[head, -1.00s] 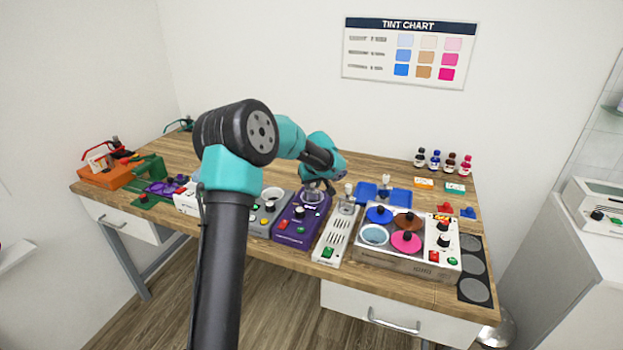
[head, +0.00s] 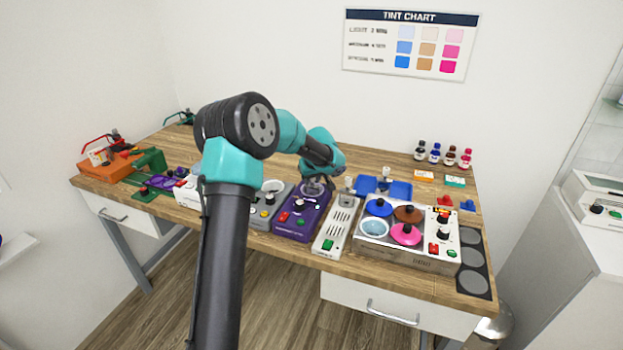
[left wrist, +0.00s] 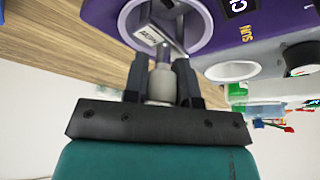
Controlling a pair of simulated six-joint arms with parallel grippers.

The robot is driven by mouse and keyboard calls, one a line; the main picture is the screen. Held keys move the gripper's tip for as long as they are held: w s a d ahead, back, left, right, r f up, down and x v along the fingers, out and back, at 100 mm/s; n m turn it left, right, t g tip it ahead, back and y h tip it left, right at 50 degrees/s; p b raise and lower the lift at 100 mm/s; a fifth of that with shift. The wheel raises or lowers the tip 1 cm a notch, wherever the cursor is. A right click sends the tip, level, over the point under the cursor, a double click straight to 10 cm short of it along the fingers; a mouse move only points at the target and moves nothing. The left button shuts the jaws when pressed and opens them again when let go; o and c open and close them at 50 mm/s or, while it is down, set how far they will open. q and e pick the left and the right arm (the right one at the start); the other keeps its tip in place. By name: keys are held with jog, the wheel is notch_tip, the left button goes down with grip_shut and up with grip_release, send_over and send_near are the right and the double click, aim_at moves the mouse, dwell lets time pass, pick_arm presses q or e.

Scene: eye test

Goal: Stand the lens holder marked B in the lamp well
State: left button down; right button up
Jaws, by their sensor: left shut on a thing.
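My left gripper (left wrist: 161,84) is shut on the pale grey knob of a lens holder (left wrist: 161,78). The holder's flat labelled plate points into a round pale-rimmed well (left wrist: 124,18) of the purple unit (left wrist: 105,10). The plate overlaps the well's opening; whether it rests on the bottom I cannot tell. The letter on its label is not readable. In the head view the left gripper (head: 315,184) is over the back of the purple unit (head: 292,229), and the wrist partly hides the well. My right gripper is not in view.
A white slotted unit (head: 333,232) with a pale knob stands just right of the purple unit. A grey unit (head: 267,213) stands to its left. Farther right are a tinting unit (head: 400,256) with coloured lids and a blue tray (head: 399,190). Bare wood lies behind.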

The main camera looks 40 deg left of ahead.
pick_arm(q)
jog(key=shift+f, duration=0.25)
jog(key=c, duration=0.5)
grip_release()
jog(key=shift+r, duration=0.15)
jog(key=shift+r, duration=2.9)
